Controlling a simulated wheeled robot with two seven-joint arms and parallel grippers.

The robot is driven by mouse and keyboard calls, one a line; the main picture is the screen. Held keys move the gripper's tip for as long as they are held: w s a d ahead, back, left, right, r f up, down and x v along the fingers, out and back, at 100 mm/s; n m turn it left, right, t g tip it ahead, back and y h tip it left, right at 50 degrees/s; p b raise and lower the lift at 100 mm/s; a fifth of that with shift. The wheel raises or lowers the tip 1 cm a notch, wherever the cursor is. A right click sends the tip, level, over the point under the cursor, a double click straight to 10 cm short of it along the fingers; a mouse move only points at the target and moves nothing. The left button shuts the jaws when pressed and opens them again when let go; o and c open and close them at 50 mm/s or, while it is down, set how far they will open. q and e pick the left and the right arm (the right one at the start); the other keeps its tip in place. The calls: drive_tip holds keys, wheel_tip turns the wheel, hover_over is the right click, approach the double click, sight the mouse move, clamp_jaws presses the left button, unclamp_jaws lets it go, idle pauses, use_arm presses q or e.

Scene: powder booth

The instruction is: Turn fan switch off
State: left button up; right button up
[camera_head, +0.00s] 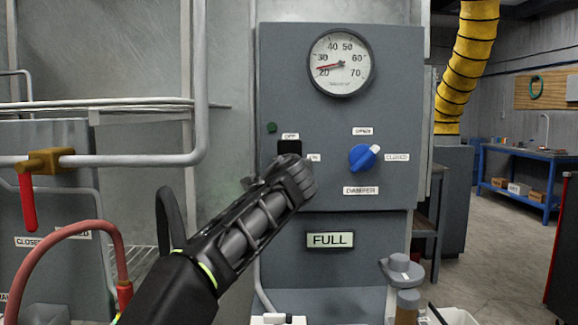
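The fan switch (289,147) is a black block on the grey control panel (340,125). An "OFF" label (290,136) is above it, and a partly covered label is to its right. My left gripper (298,177) reaches up from the lower left, and its tip is at the switch's lower edge in the picture. The tip hides the lower part of the switch, so its position and any contact cannot be told. The fingers look close together, but the viewing angle hides any gap. My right gripper is not in view.
A blue damper knob (363,157) and a dial gauge (341,63) are on the same panel. A "FULL" sign (330,239) is below. At left are a grey pipe (130,160), a red-handled valve (45,161) and a red hose (70,228). Open floor shows at right.

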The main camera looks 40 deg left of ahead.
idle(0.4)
use_arm(q)
drive_tip(key=o, duration=1.4)
drive_tip(key=shift+c, duration=0.2)
drive_tip(key=b+v, duration=0.2)
drive_tip(key=v, duration=0.5)
drive_tip(key=shift+s+d, duration=0.25)
drive_tip(key=shift+s, duration=0.05)
